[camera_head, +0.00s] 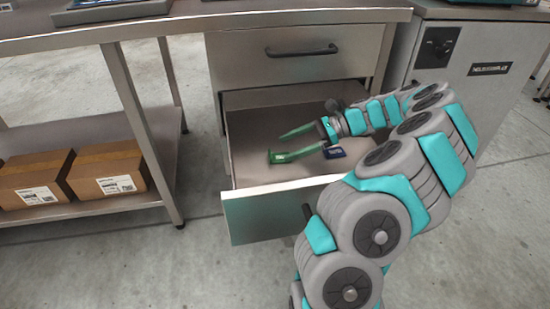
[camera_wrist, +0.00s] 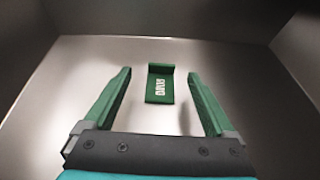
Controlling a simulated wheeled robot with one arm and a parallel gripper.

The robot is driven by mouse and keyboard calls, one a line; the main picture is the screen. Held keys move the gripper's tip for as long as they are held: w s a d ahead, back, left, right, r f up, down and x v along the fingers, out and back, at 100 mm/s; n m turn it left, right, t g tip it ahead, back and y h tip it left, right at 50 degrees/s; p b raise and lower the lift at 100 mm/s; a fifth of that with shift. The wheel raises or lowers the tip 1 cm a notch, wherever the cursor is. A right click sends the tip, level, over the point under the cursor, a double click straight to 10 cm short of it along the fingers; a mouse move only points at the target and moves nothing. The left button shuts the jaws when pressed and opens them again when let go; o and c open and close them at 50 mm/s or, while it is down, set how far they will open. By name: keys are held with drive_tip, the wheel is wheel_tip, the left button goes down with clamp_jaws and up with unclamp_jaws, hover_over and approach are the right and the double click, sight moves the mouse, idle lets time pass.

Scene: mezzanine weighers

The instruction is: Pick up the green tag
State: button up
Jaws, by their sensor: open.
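The green tag (camera_wrist: 160,92) lies on the bare metal floor of the open drawer (camera_head: 268,212). It has white lettering and an upturned far edge in the wrist view. In the head view it shows as a small green piece (camera_head: 278,157) by the lower fingertip. My gripper (camera_head: 286,147) is open inside the drawer, its green fingers pointing left. In the wrist view the tag lies between and just beyond the fingertips (camera_wrist: 159,74), touching neither finger. The height gap to the tag is hard to judge.
Drawer walls surround the space. A closed drawer (camera_head: 290,65) and the worktop (camera_head: 200,28) are above. Cardboard boxes (camera_head: 108,172) sit on the left shelf. A grey cabinet (camera_head: 475,90) stands at right.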

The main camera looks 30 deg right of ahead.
sight(270, 154)
drive_tip(key=x, duration=0.6)
drive_tip(key=shift+w+a+f, duration=0.15)
drive_tip(key=shift+w+f, duration=0.05)
drive_tip(key=shift+w, duration=0.05)
drive_tip(key=shift+c, duration=0.3)
drive_tip(key=c, duration=1.3)
